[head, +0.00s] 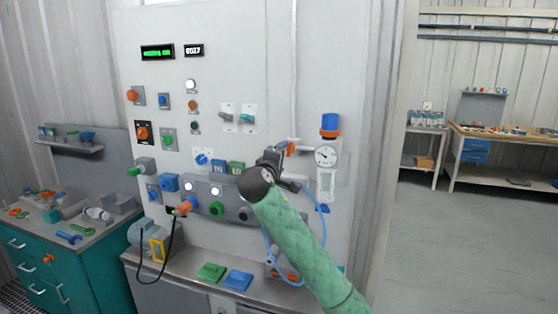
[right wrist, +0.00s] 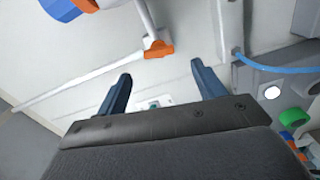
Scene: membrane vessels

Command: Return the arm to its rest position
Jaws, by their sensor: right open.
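My right arm, in a green sleeve, reaches up from the bottom right of the head view. Its dark gripper (head: 282,160) is in front of the wall panel (head: 260,60), close to a pipe with an orange valve handle (head: 292,148). In the right wrist view the two fingers of this gripper (right wrist: 160,82) stand wide apart with nothing between them. The orange handle (right wrist: 158,50) shows beyond the fingertips, apart from them. My left gripper is not in view.
A pressure gauge (head: 326,157) and a blue-topped unit (head: 330,122) are right of the gripper. A blue hose (head: 268,245) hangs below. Buttons and switches cover the panel to the left. A ledge with green (head: 211,272) and blue (head: 238,280) pads is below. Open floor lies right.

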